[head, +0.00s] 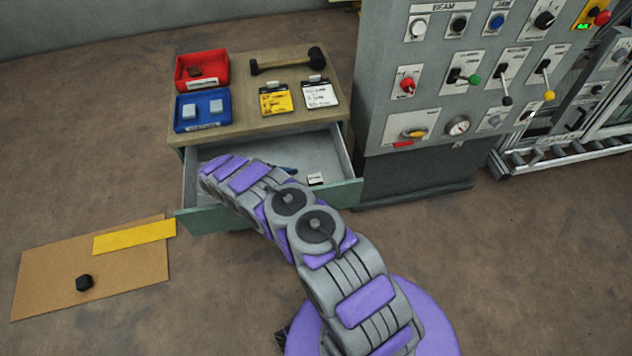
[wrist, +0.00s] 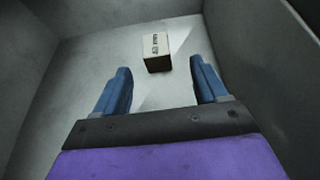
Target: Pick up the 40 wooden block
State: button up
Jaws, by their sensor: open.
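A small pale wooden block (wrist: 156,51) with dark printing lies on the drawer floor in the wrist view. The print is too small to read surely. My gripper (wrist: 161,88) is open and empty, with its two blue fingers apart and pointing down into the drawer. The block is beyond the fingertips, roughly centred between them and not touched. In the head view my arm reaches over the open drawer (head: 330,156) and hides part of its inside. A small pale block with dark marks (head: 316,179) shows there near the drawer front.
The drawer walls (wrist: 265,70) stand close around my gripper. On the cabinet top (head: 245,117) are a red bin (head: 222,84), a blue bin (head: 180,124), a mallet (head: 288,62) and two clipboards. A control panel (head: 430,130) stands at the right.

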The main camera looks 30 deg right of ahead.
aim_at(309, 179)
jog(key=shift+s+f, duration=0.15)
jog(key=shift+f, duration=0.1)
jog(key=x, duration=0.2)
jog(key=b+x, duration=0.1)
jog(key=x, duration=0.1)
jog(key=w+x, duration=0.1)
jog(key=x, duration=0.1)
jog(key=shift+s+d+b, duration=0.1)
jog(key=shift+d+b, duration=0.2)
jog(key=shift+b, duration=0.1)
jog(key=shift+a+r, duration=0.3)
jog(key=shift+a, duration=0.15)
jog(key=shift+c, duration=0.3)
jog(key=shift+a, duration=0.1)
jog(key=shift+c, duration=0.9)
jog(key=shift+d, duration=0.4)
jog(key=c, duration=0.9)
jog(key=shift+a, duration=0.2)
